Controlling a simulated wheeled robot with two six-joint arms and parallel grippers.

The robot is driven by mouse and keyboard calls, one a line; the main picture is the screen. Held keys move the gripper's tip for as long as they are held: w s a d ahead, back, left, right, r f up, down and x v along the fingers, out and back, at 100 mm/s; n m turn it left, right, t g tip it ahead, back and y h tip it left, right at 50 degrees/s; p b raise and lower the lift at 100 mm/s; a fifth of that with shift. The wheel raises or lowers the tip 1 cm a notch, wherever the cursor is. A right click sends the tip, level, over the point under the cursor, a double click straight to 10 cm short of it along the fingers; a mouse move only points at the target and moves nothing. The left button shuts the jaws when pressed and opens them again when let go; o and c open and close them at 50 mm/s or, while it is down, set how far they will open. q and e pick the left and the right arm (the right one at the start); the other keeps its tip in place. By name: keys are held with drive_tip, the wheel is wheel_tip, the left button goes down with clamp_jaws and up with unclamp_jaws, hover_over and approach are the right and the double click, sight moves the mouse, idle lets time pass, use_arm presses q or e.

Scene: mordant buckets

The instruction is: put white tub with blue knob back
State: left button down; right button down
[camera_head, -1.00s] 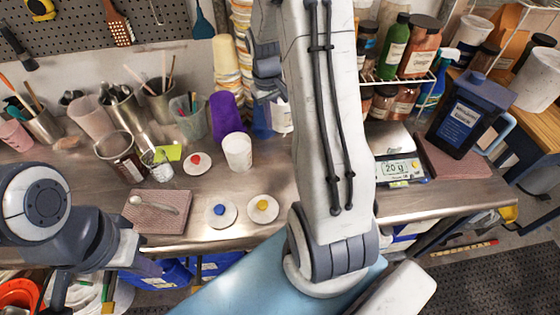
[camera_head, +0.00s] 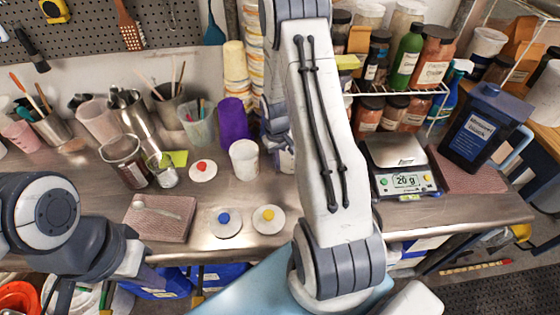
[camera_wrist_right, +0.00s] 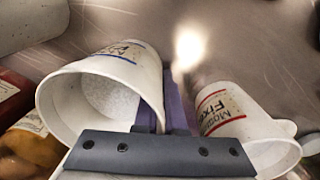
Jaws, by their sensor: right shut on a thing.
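My right gripper (camera_head: 278,140) is largely hidden behind my own arm in the head view. In the right wrist view it is shut on the wall of a white tub with a blue line (camera_wrist_right: 125,52), whose open mouth faces the camera and shows pale contents. In the head view only a sliver of this tub (camera_head: 287,161) shows beside the arm. The white lid with the blue knob (camera_head: 223,222) lies apart on the bench, near the front edge. My left arm is at the lower left; its fingers are not clear.
A second white tub (camera_head: 244,158), with a red line in the right wrist view (camera_wrist_right: 240,125), stands close by. Lids with a red knob (camera_head: 203,170) and a yellow knob (camera_head: 269,218) lie on the bench. A scale (camera_head: 405,180) and jar rack (camera_head: 400,92) stand right of my arm.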

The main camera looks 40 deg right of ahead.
drive_tip(key=shift+f, duration=0.25)
drive_tip(key=shift+f, duration=0.2)
drive_tip(key=c, duration=1)
unclamp_jaws()
drive_tip(key=shift+r, duration=0.1)
